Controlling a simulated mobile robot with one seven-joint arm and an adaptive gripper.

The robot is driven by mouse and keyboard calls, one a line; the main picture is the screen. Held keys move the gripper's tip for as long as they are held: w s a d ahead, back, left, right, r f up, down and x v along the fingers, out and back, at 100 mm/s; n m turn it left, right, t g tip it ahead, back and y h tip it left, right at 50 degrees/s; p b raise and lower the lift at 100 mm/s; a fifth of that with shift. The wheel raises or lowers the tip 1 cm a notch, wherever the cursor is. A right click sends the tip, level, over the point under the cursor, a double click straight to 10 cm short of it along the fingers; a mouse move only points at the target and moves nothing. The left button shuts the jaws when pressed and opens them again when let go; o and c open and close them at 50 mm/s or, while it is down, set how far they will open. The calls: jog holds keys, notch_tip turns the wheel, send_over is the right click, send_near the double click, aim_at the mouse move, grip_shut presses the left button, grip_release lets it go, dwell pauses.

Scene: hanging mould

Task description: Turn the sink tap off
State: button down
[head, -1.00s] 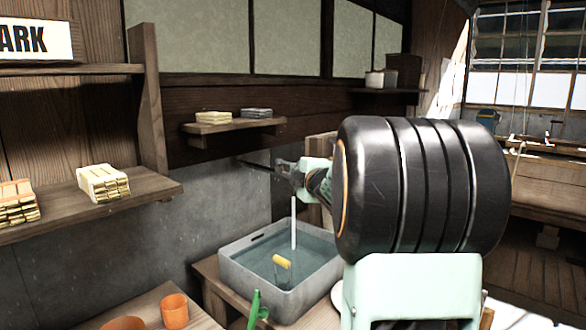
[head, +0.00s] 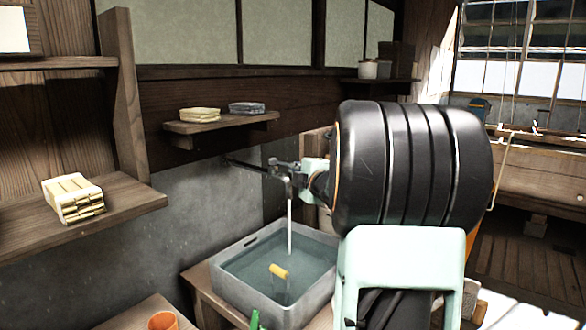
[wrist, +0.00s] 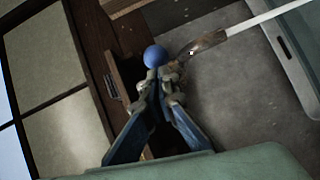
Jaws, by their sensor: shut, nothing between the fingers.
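The sink tap (head: 246,167) is a dark pipe coming out of the grey wall. A white stream of water (head: 289,228) falls from its end into the grey sink (head: 222,282). In the wrist view, the tap spout (wrist: 207,42) and the water stream (wrist: 262,17) show at the upper right. A blue round knob (wrist: 154,56) sits just beyond my fingertips. My gripper (wrist: 163,76) is shut and empty, close beside the knob; I cannot tell whether they touch. In the head view, my gripper (head: 284,170) is at the tap, and my arm hides part of that area.
A small wall shelf (head: 222,125) with two stacks hangs above the tap. A larger wooden shelf (head: 118,198) is at the left. An orange cup (head: 162,320) is at the lower edge.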

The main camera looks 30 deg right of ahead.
jog(key=shift+r+p, duration=0.1)
jog(key=shift+p, duration=0.2)
jog(key=shift+d+n+y+p, duration=0.4)
jog(key=shift+d+y+p, duration=0.05)
jog(key=shift+y, duration=0.15)
